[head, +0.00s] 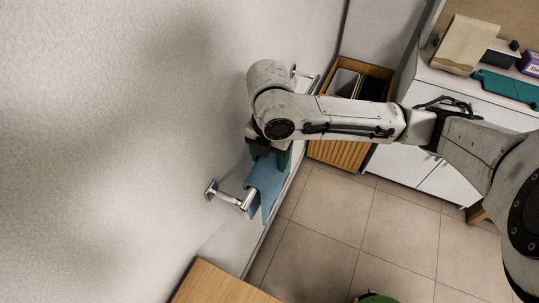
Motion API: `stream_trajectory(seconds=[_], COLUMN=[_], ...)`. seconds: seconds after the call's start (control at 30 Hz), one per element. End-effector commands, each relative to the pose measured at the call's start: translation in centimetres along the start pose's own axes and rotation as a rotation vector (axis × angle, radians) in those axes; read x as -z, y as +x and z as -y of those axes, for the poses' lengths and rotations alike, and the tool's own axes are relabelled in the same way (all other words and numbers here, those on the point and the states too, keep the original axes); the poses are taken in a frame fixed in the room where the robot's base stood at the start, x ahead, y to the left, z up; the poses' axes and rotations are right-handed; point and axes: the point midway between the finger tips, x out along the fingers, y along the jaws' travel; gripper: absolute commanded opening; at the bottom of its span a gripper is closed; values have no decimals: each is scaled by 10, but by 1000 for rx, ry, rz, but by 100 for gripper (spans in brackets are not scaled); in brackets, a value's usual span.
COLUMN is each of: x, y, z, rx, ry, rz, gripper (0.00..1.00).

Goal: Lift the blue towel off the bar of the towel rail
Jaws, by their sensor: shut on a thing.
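The blue towel (266,183) hangs folded over the bar of the towel rail, near the rail's front end. The silver towel rail (236,199) is fixed to the white wall; its front bracket and a short bit of bar show, and its far end (306,74) shows behind my arm. My gripper (268,158) is at the towel's upper part, with its dark green fingers shut on the towel. My arm and wrist hide the middle of the bar and the towel's far edge. I cannot tell whether the towel touches the bar along its whole fold.
A slatted wooden bin (340,153) stands in the far corner. A wooden surface (222,284) is at the bottom. The tiled floor (335,215) is mostly clear.

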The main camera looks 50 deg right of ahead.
Motion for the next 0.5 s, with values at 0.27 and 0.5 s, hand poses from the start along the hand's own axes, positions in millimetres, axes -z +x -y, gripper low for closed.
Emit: stream_trajectory(seconds=[0.27,0.5], x=[0,0], y=[-7,-16], z=[0,0], rx=[-1,-1], ry=[0,0], rz=[0,0], gripper=[27,27])
